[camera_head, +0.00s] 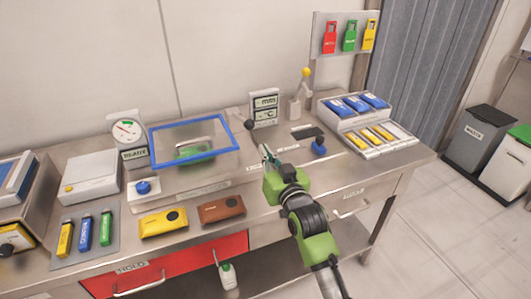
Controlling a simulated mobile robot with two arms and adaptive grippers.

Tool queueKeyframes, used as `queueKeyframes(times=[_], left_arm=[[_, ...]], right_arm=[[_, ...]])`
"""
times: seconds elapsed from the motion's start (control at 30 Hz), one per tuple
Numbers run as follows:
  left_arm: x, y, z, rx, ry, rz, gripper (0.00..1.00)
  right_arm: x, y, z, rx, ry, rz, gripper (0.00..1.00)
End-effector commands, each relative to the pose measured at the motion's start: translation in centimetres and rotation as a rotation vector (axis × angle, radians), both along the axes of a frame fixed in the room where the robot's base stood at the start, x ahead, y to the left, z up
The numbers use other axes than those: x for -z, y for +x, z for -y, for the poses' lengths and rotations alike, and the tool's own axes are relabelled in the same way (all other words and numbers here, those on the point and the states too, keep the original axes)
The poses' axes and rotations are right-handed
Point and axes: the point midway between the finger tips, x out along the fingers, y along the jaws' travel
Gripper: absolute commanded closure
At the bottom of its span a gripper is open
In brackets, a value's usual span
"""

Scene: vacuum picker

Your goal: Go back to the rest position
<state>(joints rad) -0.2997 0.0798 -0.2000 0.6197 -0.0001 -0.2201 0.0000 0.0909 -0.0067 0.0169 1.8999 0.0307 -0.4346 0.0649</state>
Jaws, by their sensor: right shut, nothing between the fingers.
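My right arm comes in from the bottom right, green and black. My right gripper (267,152) is shut and empty, above the middle of the steel workbench (285,237). It is just right of the blue-framed clear box (237,135) and left of a small device with a blue knob (319,147). I cannot tell its exact height over the bench. My left gripper is not in view.
A gauge (127,130) and a white box (90,177) stand left. Yellow (163,223) and brown (221,208) cases lie in front. A tray (368,128) of blue and yellow items is right. Bins (472,136) stand on the floor. The front right bench is clear.

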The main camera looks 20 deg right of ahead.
Motion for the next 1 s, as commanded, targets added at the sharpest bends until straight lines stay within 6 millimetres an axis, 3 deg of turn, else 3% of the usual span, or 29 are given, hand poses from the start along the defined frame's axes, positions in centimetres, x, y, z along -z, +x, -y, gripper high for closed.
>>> queueKeyframes(times=[0.23, 0.37, 0.47, 0.6, 0.7, 0.83, 1.0], left_arm=[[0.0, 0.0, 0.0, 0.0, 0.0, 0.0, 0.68], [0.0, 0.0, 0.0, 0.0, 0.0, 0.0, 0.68], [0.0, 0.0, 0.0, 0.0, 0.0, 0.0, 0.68], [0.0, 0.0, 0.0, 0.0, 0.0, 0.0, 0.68], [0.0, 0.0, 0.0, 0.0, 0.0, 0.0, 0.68], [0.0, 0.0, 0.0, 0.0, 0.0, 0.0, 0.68], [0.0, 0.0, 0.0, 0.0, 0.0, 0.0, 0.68]], right_arm=[[0.2, -0.1, 0.0, -0.001, -0.002, -0.007, 1.0], [3.1, -2.0, -0.4, -0.013, -0.021, -0.1, 1.0], [7.4, -5.5, -0.9, -0.033, -0.05, -0.256, 1.0], [13.9, -12.9, -1.7, -0.071, -0.097, -0.524, 1.0], [17.3, -18.5, -2.1, -0.098, -0.129, -0.699, 1.0], [19.9, -24.7, -2.4, -0.127, -0.16, -0.878, 1.0], [21.6, -31.4, -2.5, -0.156, -0.19, -1.055, 1.0]])
